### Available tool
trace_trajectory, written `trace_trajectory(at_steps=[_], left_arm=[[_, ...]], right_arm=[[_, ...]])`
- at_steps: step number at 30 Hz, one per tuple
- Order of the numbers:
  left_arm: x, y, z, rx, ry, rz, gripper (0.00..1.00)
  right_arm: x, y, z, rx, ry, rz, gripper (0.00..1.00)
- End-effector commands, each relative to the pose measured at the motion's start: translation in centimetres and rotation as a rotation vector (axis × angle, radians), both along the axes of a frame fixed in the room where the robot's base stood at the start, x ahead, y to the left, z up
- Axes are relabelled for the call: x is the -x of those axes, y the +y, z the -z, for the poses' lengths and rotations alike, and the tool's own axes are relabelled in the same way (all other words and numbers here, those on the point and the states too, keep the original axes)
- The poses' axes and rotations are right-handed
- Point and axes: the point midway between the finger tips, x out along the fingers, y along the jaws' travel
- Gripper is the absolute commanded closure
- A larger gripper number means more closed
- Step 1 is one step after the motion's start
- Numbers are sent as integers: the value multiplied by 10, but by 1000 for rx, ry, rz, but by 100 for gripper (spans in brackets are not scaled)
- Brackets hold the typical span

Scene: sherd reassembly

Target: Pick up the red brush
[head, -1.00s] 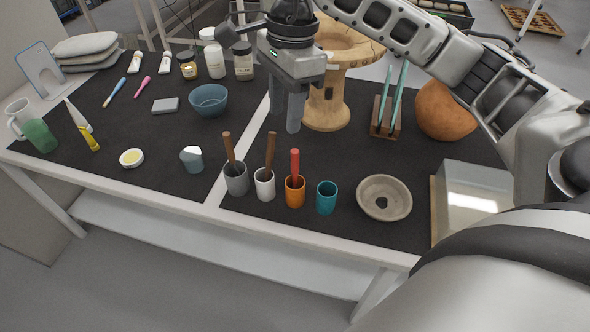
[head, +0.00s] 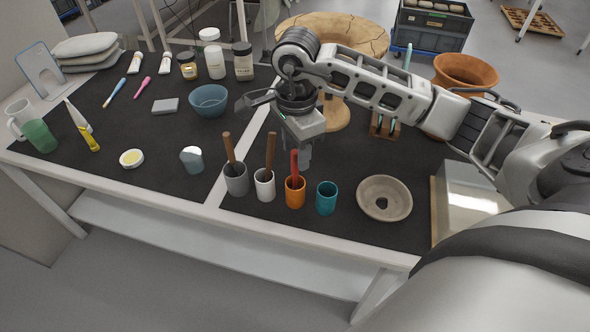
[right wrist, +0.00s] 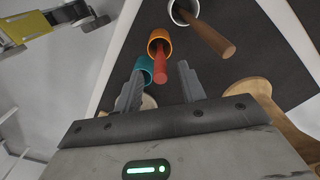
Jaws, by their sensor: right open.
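The red brush (head: 294,164) stands handle up in an orange cup (head: 295,193) at the front of the black mat. Its red handle also shows in the right wrist view (right wrist: 161,66), rising from the orange cup (right wrist: 159,38). My right gripper (head: 304,158) is open and empty. It hangs just behind and beside the brush handle in the head view. In the right wrist view its fingers (right wrist: 161,72) point at the cups, with the handle between them in the picture; I see no contact. The bristle end is hidden in the cup. My left gripper is not in view.
A white cup (head: 265,187) and a grey cup (head: 236,180) with brown-handled tools stand left of the orange cup. A teal cup (head: 327,198) and a stone ring-shaped dish (head: 384,198) are at its right. A wooden stand (head: 335,114) is behind the gripper.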

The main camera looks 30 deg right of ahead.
Motion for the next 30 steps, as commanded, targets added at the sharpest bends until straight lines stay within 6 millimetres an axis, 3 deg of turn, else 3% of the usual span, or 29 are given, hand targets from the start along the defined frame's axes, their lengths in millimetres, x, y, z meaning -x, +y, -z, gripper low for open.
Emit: trace_trajectory(at_steps=[6, 14, 18, 19, 30], left_arm=[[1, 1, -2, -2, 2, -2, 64], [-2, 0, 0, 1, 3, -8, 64], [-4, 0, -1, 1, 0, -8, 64], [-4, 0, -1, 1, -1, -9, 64], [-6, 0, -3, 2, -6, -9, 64]], right_arm=[[0, 2, 27, -1, 3, 0, 60], [-1, 2, 30, 0, 0, 0, 60], [-1, 2, 30, 0, 0, 0, 96], [-1, 2, 30, 0, 0, 0, 100], [-1, 2, 24, -1, -2, 0, 100]])
